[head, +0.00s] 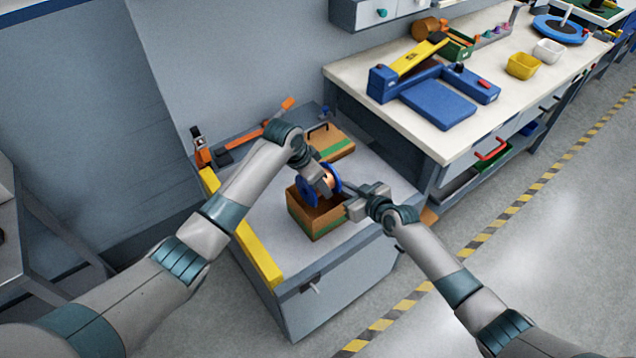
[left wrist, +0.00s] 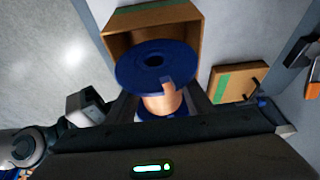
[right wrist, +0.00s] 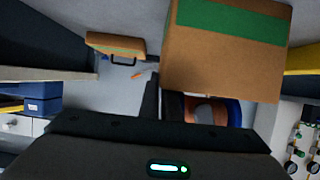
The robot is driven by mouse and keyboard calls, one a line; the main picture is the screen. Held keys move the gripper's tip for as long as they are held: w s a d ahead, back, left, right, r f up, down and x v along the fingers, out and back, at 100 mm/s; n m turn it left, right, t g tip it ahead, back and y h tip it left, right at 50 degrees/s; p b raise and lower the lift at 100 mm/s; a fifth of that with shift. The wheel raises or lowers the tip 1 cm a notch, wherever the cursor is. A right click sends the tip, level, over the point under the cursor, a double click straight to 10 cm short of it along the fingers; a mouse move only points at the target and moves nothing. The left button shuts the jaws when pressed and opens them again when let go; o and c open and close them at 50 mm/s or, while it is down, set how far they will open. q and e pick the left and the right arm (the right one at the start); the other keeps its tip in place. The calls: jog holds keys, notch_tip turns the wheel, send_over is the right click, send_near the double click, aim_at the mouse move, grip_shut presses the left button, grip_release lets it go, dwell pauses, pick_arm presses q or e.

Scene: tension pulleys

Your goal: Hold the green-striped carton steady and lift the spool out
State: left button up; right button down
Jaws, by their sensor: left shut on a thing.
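The open brown carton (head: 318,216) with a green stripe stands upright on the grey cabinet top; its striped side shows large in the right wrist view (right wrist: 220,60). The spool (head: 309,192), with blue flanges and copper winding, is at the carton's mouth, at least partly above the rim. My left gripper (head: 326,183) is shut on the spool, its fingers either side of the copper winding (left wrist: 162,104). My right gripper (head: 354,203) is at the carton's right side, its fingers apart. One finger shows beside the carton wall; the other is partly hidden.
Another green-striped carton (head: 330,144) with a dark handle lies behind on the same top. A yellow strip (head: 258,252) edges the cabinet's left side. A workbench (head: 440,130) with a blue and yellow device stands right of it. Open floor lies at the front right.

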pick_arm(q)
jog(key=shift+r, duration=0.1)
pick_arm(e)
jog(key=c, duration=1.9)
grip_release()
pick_arm(q)
jog(key=shift+w+d, duration=0.1)
pick_arm(e)
jog(key=shift+a, duration=0.1)
jog(key=shift+s+a, duration=0.15)
jog(key=shift+s+r, duration=0.1)
jog(key=shift+d+v, duration=0.2)
jog(key=shift+v, duration=2.75)
jog(key=shift+d+v, duration=0.2)
jog(key=shift+v, duration=2.75)
jog(key=shift+d, duration=0.1)
